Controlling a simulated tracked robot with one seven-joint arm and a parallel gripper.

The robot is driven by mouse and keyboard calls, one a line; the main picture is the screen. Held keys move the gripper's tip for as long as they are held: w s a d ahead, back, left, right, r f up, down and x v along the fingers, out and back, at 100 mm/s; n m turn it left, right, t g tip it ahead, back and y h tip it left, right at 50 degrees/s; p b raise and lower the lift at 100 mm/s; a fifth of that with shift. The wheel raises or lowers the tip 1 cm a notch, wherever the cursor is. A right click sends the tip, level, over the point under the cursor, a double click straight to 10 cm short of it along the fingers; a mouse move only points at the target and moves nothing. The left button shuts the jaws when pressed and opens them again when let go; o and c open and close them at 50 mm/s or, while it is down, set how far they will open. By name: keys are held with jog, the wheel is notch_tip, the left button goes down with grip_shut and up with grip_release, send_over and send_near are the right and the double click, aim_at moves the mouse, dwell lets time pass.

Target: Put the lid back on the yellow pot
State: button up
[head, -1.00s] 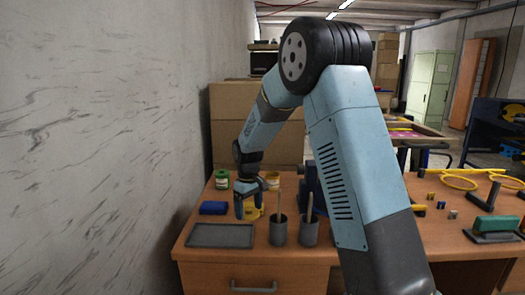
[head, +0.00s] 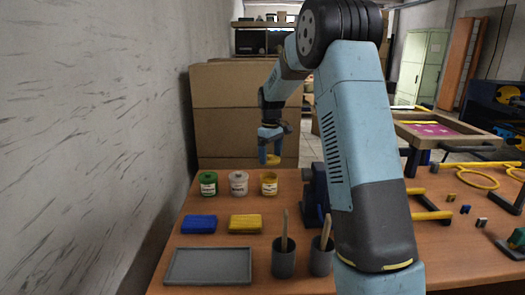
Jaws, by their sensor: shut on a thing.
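The yellow pot (head: 269,187) stands upright at the back of the orange-brown table, at the right end of a row of pots. It has a pale label and yellow showing at its top. My gripper (head: 270,158) is above and behind it in the picture, pointing down. It is shut on a small yellow lid (head: 273,161), held apart from the pot with a visible gap. How exactly the lid is centred over the pot cannot be told from this view.
A white pot (head: 238,185) and a green pot (head: 208,186) stand left of the yellow pot. In front are a blue block (head: 199,224), a yellow block (head: 245,223), a grey tray (head: 180,266) and two grey cups (head: 284,261) with sticks. A dark blue device (head: 313,195) stands close right.

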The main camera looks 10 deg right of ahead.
jog(key=shift+w+d, duration=0.1)
jog(key=shift+d, duration=0.1)
jog(key=shift+a+f, duration=0.2)
jog(key=shift+f, duration=0.4)
jog(key=shift+a+f, duration=0.15)
jog(key=shift+f, duration=0.4)
notch_tip(320, 180, down, 4)
jog(key=shift+r, duration=0.1)
jog(key=shift+f, duration=0.2)
dwell(1.7)
jog(key=o, duration=0.8)
jog(key=shift+r, duration=0.15)
